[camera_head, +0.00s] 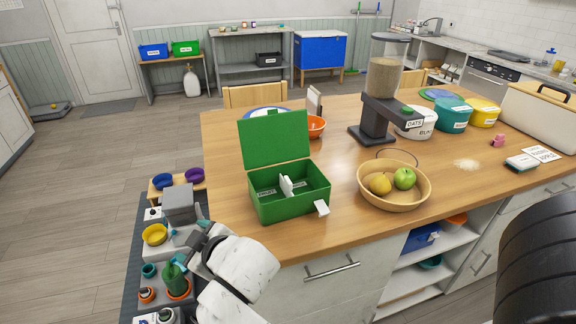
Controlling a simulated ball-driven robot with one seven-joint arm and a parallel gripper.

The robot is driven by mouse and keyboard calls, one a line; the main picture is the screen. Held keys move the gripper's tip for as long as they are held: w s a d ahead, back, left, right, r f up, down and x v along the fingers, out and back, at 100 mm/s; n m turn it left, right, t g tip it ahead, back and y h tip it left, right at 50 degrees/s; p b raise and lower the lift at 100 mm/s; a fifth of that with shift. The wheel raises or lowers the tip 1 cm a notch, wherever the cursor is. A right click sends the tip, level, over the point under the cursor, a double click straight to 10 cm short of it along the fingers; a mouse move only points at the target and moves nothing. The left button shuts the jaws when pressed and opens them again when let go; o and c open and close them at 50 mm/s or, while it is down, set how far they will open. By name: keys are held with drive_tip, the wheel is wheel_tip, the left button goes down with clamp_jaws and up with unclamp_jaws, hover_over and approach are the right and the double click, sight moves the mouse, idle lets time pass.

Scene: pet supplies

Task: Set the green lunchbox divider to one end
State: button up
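The green lunchbox (290,206) stands on the wooden table near its front left edge, with its lid (275,140) raised open at the back. A small white divider (286,186) stands upright inside, near the middle, between two labelled areas. The left label seems to read "FRUIT"; the right one is too small to read surely. A white tag (321,208) sits at the box's front right corner. My gripper (187,259) is left of and below the box, off the table's edge and apart from the box. Its fingers are small and dark, so its opening is unclear.
A wooden bowl (371,200) with a green apple and a yellow fruit stands right of the lunchbox. An orange bowl (316,128) and a dark food dispenser (376,115) stand behind. A low shelf with pots (178,283) lies beneath my gripper. The table front is clear.

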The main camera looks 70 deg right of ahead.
drive_tip(key=w+d+r+n+t+h, duration=0.1)
drive_tip(key=w+r+n+t, duration=0.2)
drive_tip(key=r, duration=0.6)
drive_tip(key=w+d+r+n+t+h, duration=0.1)
drive_tip(key=w+d+r+n+t, duration=0.2)
drive_tip(key=r, duration=0.5)
drive_tip(key=w+r+n+t+h, duration=0.1)
drive_tip(key=w+r+n+t, duration=0.25)
drive_tip(key=r, duration=0.55)
drive_tip(key=w+a+r+n+t+y, duration=0.1)
drive_tip(key=a+r+n+t+y, duration=0.3)
drive_tip(key=r+n+y, duration=0.65)
drive_tip(key=n+g+h, duration=0.4)
drive_tip(key=n+g, duration=2)
drive_tip(key=g, duration=0.1)
hover_over(288, 179)
wheel_tip(288, 179, down, 28)
drive_tip(key=shift+y, duration=0.25)
wheel_tip(288, 179, down, 10)
drive_tip(key=shift+a+f+p, duration=0.1)
drive_tip(key=shift+f+p, duration=0.05)
drive_tip(key=shift+p, duration=0.95)
